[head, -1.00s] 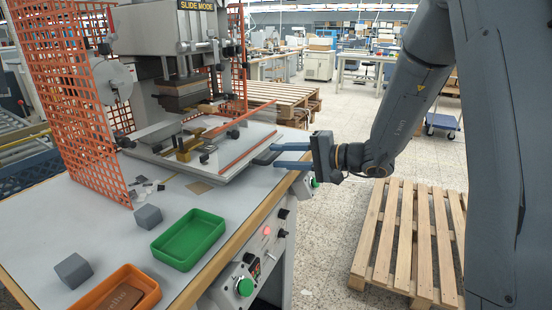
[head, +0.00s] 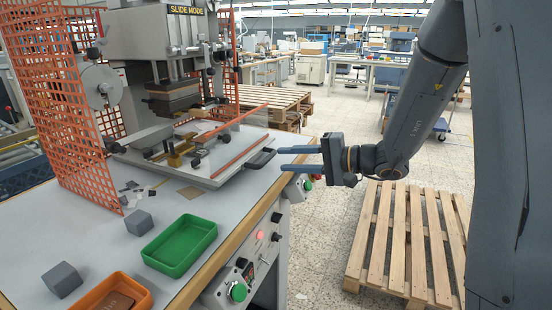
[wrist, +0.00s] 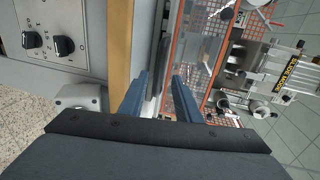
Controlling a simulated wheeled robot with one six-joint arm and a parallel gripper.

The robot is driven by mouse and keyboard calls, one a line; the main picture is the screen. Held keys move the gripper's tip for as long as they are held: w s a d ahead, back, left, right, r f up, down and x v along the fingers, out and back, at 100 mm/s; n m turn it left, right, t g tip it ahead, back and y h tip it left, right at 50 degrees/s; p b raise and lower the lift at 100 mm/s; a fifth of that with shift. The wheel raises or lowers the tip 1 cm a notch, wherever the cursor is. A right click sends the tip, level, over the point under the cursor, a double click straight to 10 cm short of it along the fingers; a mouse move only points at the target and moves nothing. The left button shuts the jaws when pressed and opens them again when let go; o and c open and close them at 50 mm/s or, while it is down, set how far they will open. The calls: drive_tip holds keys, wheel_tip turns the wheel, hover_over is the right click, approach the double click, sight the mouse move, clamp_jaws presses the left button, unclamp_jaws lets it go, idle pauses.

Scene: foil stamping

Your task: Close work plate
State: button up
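The work plate (head: 228,172) is a flat pale plate under the press head, with a black handle (head: 262,158) on its front edge. My gripper (head: 280,158) is open, just right of the handle, with its two blue fingers pointing at it. The fingertips look close to the handle; whether they touch it I cannot tell. In the wrist view the gripper (wrist: 160,78) shows its fingers apart, with a dark bar that looks like the handle (wrist: 151,72) in line with the gap between them. Nothing is visibly gripped.
The press (head: 165,60) stands behind the plate, with an orange mesh guard (head: 62,100) at the left. A green tray (head: 165,266), an orange tray (head: 88,303) and grey cubes (head: 62,279) lie at the front. Knobs and buttons (head: 238,291) line the table front. A wooden pallet (head: 405,245) is on the floor.

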sight(269, 160)
drive_tip(key=p+x, duration=0.2)
drive_tip(key=x, duration=0.5)
drive_tip(key=shift+w+a+f, duration=0.1)
drive_tip(key=shift+a, duration=0.05)
clamp_jaws()
